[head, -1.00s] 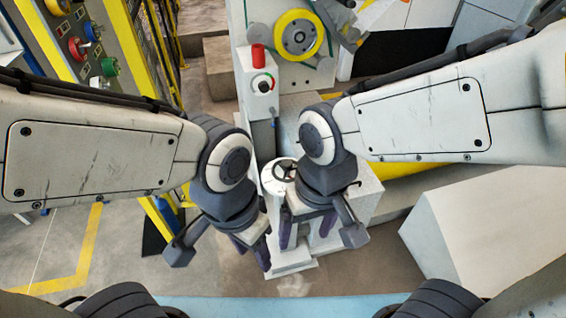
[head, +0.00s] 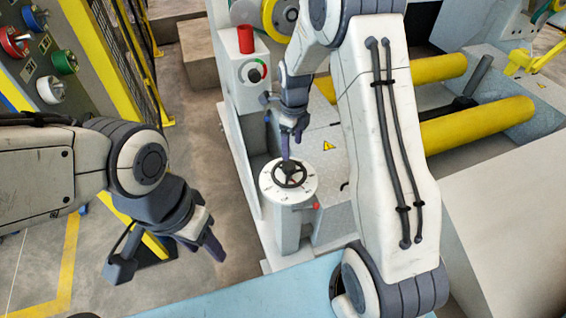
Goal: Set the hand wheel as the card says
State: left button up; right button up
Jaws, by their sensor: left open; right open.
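The hand wheel (head: 301,181) is a small black spoked ring lying flat on top of a white round pedestal (head: 289,219). The pedestal's top has small dark marks around the wheel, and a red piece (head: 316,206) sticks out at its right side. My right gripper (head: 286,151) is open and points down, its fingertips over the wheel's hub in this view. I cannot tell if they touch it. My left gripper (head: 212,249) is open and empty, to the left of the pedestal and lower in the view. No card can be made out.
Behind the pedestal stands a grey post with a red cylinder (head: 245,39) and a dial box (head: 252,72). Yellow rollers (head: 478,122) lie at the right. A panel of coloured knobs (head: 64,63) stands at the left.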

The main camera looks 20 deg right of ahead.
aim_at(290, 166)
jog(key=f, duration=0.9)
jog(key=shift+a+f, duration=0.2)
jog(key=shift+f, duration=0.2)
grip_shut()
